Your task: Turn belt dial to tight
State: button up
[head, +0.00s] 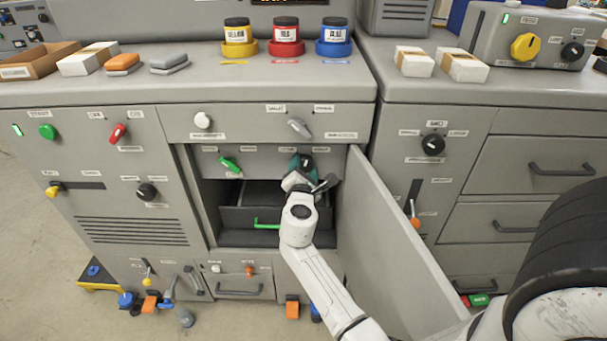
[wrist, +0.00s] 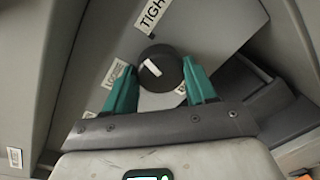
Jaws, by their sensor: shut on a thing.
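The belt dial is a round black knob (wrist: 161,67) with a white pointer mark, set on a grey panel inside the open bay. In the wrist view a label reading TIGHT (wrist: 152,15) sits above it, and a label that seems to read LOOSE (wrist: 114,73) sits to its left. The white mark slants toward the upper left, between these two labels. My gripper (head: 303,170) has its green fingers on either side of the knob, shut on it. In the head view my gripper partly hides the dial.
A grey door (head: 390,225) stands open just right of my arm. A green lever (head: 230,164) is left of the dial on the same panel. Below is a dark drawer with a green handle (head: 266,224). Other knobs and jars are on the cabinet.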

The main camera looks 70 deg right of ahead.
jog(key=m+b, duration=0.2)
jog(key=m, duration=0.2)
jog(key=shift+s, duration=0.1)
jog(key=shift+m+t, duration=0.3)
jog(key=shift+m, duration=0.1)
jog(key=o, duration=1)
jog(key=shift+o, duration=0.2)
jog(key=v, duration=1)
jog(key=shift+a+r, duration=0.2)
jog(key=shift+a, duration=0.15)
jog(key=shift+s, duration=0.1)
